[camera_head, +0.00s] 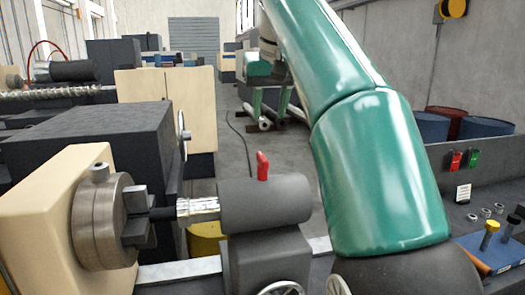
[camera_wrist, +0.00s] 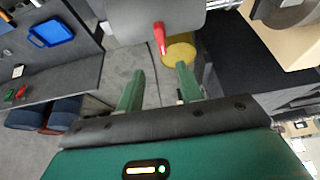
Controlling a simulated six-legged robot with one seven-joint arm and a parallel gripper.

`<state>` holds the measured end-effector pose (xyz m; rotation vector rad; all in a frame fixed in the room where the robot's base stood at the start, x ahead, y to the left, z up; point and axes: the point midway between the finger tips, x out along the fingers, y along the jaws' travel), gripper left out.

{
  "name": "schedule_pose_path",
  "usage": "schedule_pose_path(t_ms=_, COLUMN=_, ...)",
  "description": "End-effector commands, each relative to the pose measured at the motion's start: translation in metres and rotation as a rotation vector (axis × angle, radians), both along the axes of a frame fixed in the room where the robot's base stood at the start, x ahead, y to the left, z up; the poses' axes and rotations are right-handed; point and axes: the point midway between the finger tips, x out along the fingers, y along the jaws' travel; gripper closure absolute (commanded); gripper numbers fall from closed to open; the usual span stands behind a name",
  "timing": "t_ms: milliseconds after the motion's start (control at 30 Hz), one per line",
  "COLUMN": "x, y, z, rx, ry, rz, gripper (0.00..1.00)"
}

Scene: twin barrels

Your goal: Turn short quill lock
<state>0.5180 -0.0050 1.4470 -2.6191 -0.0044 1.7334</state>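The short quill lock is a small red lever (camera_head: 262,166) standing up from the top of the grey tailstock barrel (camera_head: 270,205). In the wrist view the red lever (camera_wrist: 160,38) shows at the top centre, against the grey tailstock (camera_wrist: 155,20). My gripper (camera_wrist: 159,77) is open, with two green fingers apart and nothing between them. The lever lies beyond the fingertips in that picture, roughly in line with the gap, and appears apart from them. In the head view my green arm fills the right of centre and my gripper does not show.
The lathe chuck (camera_head: 105,222) is at the left, with a handwheel (camera_head: 280,288) below the tailstock. A bench with a blue tray (camera_head: 490,252) and blue and red barrels (camera_head: 478,124) are at the right. A yellow round object (camera_wrist: 180,50) lies beyond the fingers.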

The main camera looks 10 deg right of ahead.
Motion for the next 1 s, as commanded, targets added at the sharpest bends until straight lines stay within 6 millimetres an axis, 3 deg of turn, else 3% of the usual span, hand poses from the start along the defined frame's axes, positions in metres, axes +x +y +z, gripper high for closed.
schedule_pose_path(t_ms=200, x=0.006, y=-0.001, z=-0.035, rx=0.000, ry=0.005, rz=0.001, gripper=0.64)
schedule_pose_path(t_ms=400, x=0.031, y=0.000, z=-0.076, rx=-0.001, ry=0.012, rz=0.000, gripper=0.64)
schedule_pose_path(t_ms=567, x=0.034, y=0.000, z=-0.096, rx=0.000, ry=0.003, rz=-0.002, gripper=0.64)
schedule_pose_path(t_ms=700, x=0.048, y=0.001, z=-0.113, rx=0.000, ry=0.008, rz=-0.002, gripper=0.64)
schedule_pose_path(t_ms=1000, x=0.048, y=0.002, z=-0.115, rx=0.000, ry=0.002, rz=-0.002, gripper=0.64)
